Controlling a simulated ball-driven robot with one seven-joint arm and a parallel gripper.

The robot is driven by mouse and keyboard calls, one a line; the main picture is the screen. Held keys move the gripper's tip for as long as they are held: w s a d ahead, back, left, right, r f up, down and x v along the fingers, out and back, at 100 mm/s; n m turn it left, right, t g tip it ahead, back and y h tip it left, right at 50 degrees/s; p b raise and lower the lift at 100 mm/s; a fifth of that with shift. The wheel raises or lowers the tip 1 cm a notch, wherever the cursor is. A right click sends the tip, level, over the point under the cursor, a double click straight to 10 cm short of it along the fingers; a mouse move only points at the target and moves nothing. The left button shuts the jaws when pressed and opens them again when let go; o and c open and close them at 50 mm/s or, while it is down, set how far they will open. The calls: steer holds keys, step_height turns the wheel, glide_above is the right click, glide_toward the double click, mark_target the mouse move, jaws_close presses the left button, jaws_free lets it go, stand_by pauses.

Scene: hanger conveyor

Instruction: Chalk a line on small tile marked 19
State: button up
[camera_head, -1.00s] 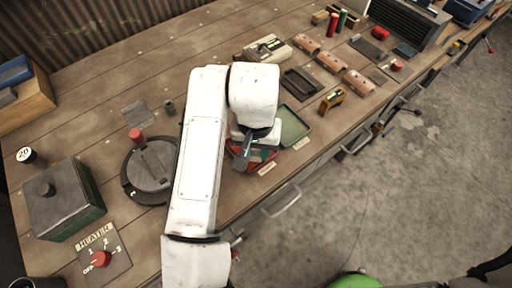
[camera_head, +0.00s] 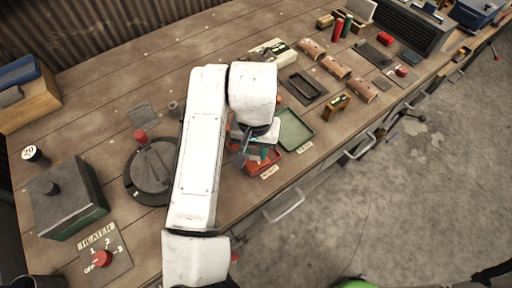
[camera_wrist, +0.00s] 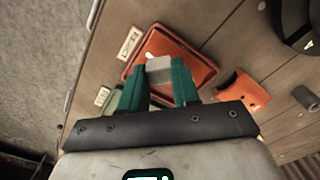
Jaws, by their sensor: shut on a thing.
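My gripper (camera_wrist: 160,82) has teal fingers shut on a pale grey block (camera_wrist: 159,66). The block is held over a red-orange tray (camera_wrist: 204,68) in the wrist view; I cannot tell whether it touches the tray floor. I can read no number on it and cannot tell whether it is chalk or a tile. In the head view my gripper (camera_head: 260,153) is partly hidden by my arm, above the red tray (camera_head: 271,168) near the bench's front edge. No tile marked 19 can be read in either view.
A green tray (camera_head: 296,131) lies right of the red one. A round dark plate (camera_head: 150,172) with a red knob stands left of my arm. A heater panel (camera_head: 104,257) and a dark green box (camera_head: 70,203) are further left. An orange piece (camera_wrist: 243,94) is beside the tray.

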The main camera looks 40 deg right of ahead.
steer(key=shift+s+f, duration=0.1)
steer(key=shift+s, duration=0.75)
steer(key=shift+w, duration=0.25)
steer(key=shift+w, duration=0.6)
steer(key=shift+s, duration=0.2)
steer(key=shift+s+f, duration=0.1)
steer(key=shift+s, duration=0.55)
